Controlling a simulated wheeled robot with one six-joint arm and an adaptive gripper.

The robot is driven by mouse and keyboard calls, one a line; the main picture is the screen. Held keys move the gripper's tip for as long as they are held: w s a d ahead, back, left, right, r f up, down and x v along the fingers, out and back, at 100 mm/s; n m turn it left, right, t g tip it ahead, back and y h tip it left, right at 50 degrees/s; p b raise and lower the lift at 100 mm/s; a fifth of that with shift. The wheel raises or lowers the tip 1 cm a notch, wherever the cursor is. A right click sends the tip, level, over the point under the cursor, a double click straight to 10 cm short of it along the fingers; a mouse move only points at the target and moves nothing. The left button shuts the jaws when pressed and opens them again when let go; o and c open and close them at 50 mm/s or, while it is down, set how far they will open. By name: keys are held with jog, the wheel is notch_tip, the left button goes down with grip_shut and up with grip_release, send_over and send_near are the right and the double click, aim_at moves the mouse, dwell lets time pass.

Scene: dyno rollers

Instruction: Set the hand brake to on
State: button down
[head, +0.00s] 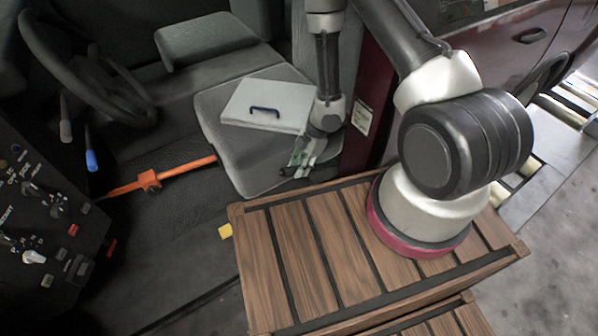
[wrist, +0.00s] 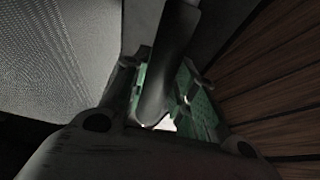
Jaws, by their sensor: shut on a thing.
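The hand brake appears to be the dark rounded lever (wrist: 165,80) between my fingers in the wrist view. It runs from the top middle down between the green finger pads, and its lower end reaches close to the palm. My gripper (head: 300,164) is shut on it at the front right edge of the grey seat in the head view, pointing down. My gripper (wrist: 178,100) also fills the middle of the wrist view. In the head view the lever is too small and covered to make out, so its angle cannot be told there.
A white binder (head: 268,104) with a blue handle lies on the seat (head: 225,155). A wooden slatted crate or step (head: 310,255) stands in front. An orange bar (head: 165,178) crosses the floor. A steering wheel (head: 85,75) and a switch panel (head: 45,215) are at left.

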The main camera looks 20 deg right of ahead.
jog(key=shift+w+d+r, duration=0.2)
jog(key=shift+w+r, duration=0.05)
jog(key=shift+r, duration=0.1)
jog(key=c, duration=1.1)
grip_release()
jog(key=shift+d, duration=0.1)
jog(key=shift+c, duration=0.2)
jog(key=shift+s, duration=0.1)
jog(key=shift+r, duration=0.1)
notch_tip(320, 180, up, 10)
